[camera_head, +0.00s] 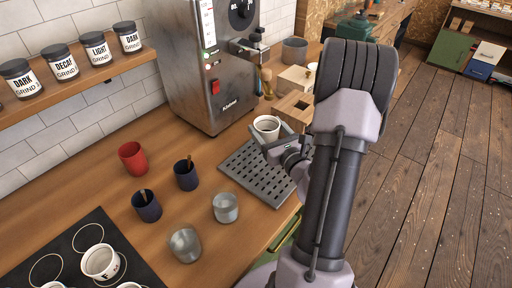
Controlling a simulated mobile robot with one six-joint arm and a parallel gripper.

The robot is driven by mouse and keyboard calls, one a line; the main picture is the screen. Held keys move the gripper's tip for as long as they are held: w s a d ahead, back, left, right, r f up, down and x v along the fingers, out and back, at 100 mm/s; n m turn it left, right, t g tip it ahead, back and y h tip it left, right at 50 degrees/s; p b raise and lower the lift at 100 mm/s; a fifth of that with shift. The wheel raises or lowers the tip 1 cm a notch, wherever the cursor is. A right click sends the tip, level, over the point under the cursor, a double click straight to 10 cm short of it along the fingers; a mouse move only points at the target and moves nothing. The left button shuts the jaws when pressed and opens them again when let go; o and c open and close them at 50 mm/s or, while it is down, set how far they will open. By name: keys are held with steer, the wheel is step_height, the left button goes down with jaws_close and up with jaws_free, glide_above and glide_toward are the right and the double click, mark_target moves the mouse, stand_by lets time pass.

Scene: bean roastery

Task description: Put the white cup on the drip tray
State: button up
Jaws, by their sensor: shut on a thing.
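The white cup (265,127) is upright at the far end of the drip tray (243,178), a dark grey slotted plate on the wooden counter. My gripper (275,142) is shut on the cup from its near right side. My wrist and arm cover the tray's right part and much of the fingers. I cannot tell whether the cup's base touches the tray or is a little above it.
A steel grinder (205,70) stands behind the tray. A red cup (132,158), dark blue cups (186,175) and grey cups (225,207) stand left of it. A wooden box (293,108) is close behind my gripper.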

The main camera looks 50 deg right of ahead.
steer(key=f+b, duration=0.5)
steer(key=f, duration=0.5)
steer(key=shift+s+f, duration=0.15)
steer(key=shift+s, duration=0.05)
steer(key=o, duration=1.8)
